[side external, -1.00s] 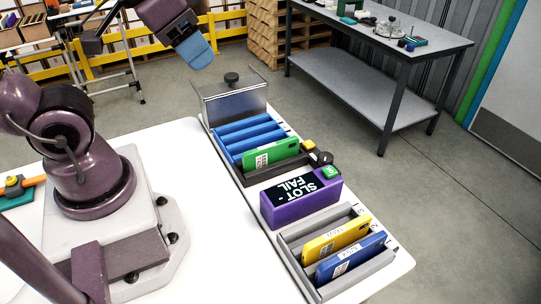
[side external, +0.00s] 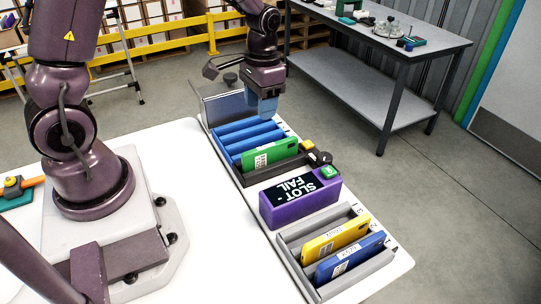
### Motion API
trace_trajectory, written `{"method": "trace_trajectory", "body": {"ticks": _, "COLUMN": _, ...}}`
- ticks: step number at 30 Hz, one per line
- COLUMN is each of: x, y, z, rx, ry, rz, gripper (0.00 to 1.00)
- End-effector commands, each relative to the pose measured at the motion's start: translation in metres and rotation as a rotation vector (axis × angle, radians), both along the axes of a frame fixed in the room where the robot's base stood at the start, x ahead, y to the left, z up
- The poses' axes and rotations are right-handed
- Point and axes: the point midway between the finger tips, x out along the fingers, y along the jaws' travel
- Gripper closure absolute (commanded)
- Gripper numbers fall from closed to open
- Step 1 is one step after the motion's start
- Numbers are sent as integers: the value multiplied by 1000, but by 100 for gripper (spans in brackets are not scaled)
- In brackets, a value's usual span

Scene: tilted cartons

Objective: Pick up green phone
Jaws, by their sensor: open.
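The green phone (side external: 271,152) stands tilted in the front slot of the far rack (side external: 274,172), with a white label on its face. My gripper (side external: 264,113) has blue fingertips pointing down. In the picture it is above and just behind the green phone, over the blue slots, apart from the phone. The gap between the fingers is hard to see from this side, and nothing shows held in them.
Blue dividers (side external: 243,131) lie behind the phone. A purple box reading "SLOT-FAIL" (side external: 300,198) stands in front of it. A near grey tray (side external: 290,246) holds a yellow phone (side external: 336,239) and a blue phone (side external: 350,257). The white table (side external: 205,225) is clear at left of the racks.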

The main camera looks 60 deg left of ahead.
Motion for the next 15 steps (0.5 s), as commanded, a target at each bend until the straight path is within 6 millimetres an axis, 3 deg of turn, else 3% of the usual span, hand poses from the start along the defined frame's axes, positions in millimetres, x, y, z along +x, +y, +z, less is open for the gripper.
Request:
{"method": "trace_trajectory", "body": {"ticks": 4, "x": 22, "y": 5, "z": -2, "rx": 10, "ry": -57, "rz": -49, "gripper": 54}}
{"method": "trace_trajectory", "body": {"ticks": 15, "x": 21, "y": 4, "z": -65, "rx": 10, "ry": -54, "rz": -58, "gripper": 54}}
